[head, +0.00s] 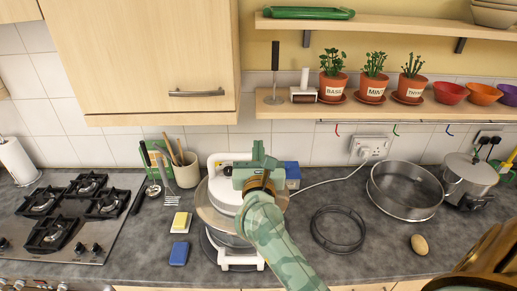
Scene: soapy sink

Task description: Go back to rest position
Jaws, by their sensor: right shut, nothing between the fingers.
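My right arm comes in from the bottom centre. Its green gripper (257,158) is at the end, in front of a white appliance (222,162) with a round bowl (213,219) on the counter. The gripper is shut with nothing in it. It overlaps the appliance in the picture; I cannot tell whether they touch. My forearm hides part of the appliance and bowl. My left gripper is not in view.
A gas hob (75,215) is at left. Two sponges (181,222) (179,254) lie left of the appliance. A black ring (338,230), large metal ring (405,190), potato (419,245) and metal pot (468,177) are at right. Shelves (400,112) and a cupboard (140,60) hang above.

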